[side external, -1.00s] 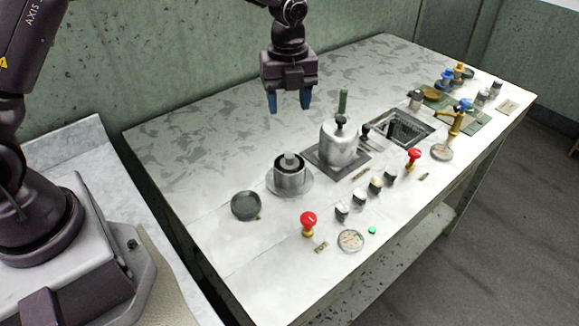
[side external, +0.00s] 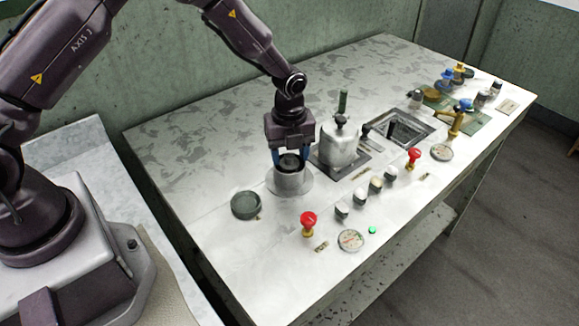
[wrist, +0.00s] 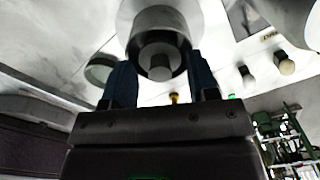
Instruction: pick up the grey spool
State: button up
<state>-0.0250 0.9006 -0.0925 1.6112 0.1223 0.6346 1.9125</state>
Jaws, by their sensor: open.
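The grey spool (wrist: 158,62) is a small grey cylinder inside a dark-lined metal cup, seen in the wrist view. The cup (side external: 290,182) stands on a round pale base on the bench. My gripper (side external: 291,158) is open directly above the cup, with one blue finger on each side of its mouth. In the wrist view my gripper (wrist: 161,85) shows both fingers apart with nothing held between them. The spool is mostly hidden in the side view by the gripper, and I cannot tell whether the fingers touch anything.
A white canister (side external: 338,145) with a dark knob stands close to the right of my gripper. A shallow dark dish (side external: 245,205) lies to the left. A red knob (side external: 308,220), a gauge (side external: 350,240) and several small knobs line the front. The back left of the bench is clear.

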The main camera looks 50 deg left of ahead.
grip_shut()
dwell(0.3)
